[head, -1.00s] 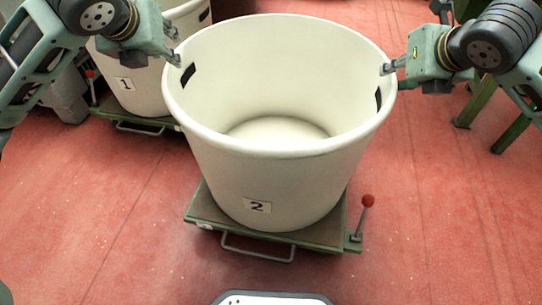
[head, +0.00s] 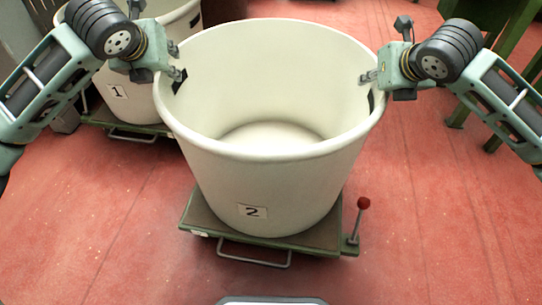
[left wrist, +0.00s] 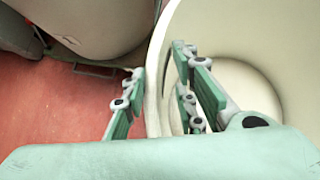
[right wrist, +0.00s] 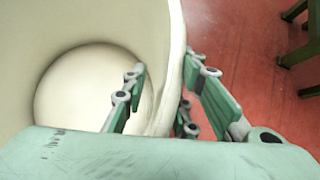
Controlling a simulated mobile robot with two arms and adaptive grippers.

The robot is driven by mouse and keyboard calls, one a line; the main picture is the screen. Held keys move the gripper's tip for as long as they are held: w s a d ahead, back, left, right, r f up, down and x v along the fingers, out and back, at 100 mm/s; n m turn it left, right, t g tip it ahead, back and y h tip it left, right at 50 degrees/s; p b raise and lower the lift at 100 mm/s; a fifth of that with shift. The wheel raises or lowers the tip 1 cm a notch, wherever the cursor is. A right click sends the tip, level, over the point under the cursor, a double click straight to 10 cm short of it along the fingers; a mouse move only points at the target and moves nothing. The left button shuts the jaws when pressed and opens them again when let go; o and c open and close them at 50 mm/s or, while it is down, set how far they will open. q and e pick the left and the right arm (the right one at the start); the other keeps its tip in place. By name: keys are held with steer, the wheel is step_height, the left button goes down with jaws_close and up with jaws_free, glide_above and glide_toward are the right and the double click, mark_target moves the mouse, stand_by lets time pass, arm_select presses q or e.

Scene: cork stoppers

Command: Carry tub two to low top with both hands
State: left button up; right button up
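Tub two (head: 283,180), a large cream tub with a "2" label, stands upright on a green wheeled base (head: 330,240). Dark handle slots show near its rim at left and right. My left gripper (head: 177,62) is at the left rim; in the left wrist view (left wrist: 158,68) its open fingers straddle the wall, one outside and one inside. My right gripper (head: 367,77) is at the right rim; in the right wrist view (right wrist: 165,72) its open fingers straddle the wall likewise. Neither visibly pinches it. I cannot tell which surface is the low top.
Tub one (head: 130,95) stands on a similar base behind at left, close to my left arm. Green legs of a stand or table (head: 500,70) rise at the back right. A red-knobbed lever (head: 360,215) sticks up from tub two's base. The red floor is clear in front and right.

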arm_select(q)
steer(key=shift+w+f, duration=0.35)
arm_select(e)
steer(key=shift+w+f, duration=0.35)
arm_select(q)
jaws_close()
arm_select(e)
jaws_close()
arm_select(q)
steer(key=shift+w+a+r, duration=0.1)
steer(key=shift+r, duration=0.15)
arm_select(e)
steer(key=shift+r, duration=0.25)
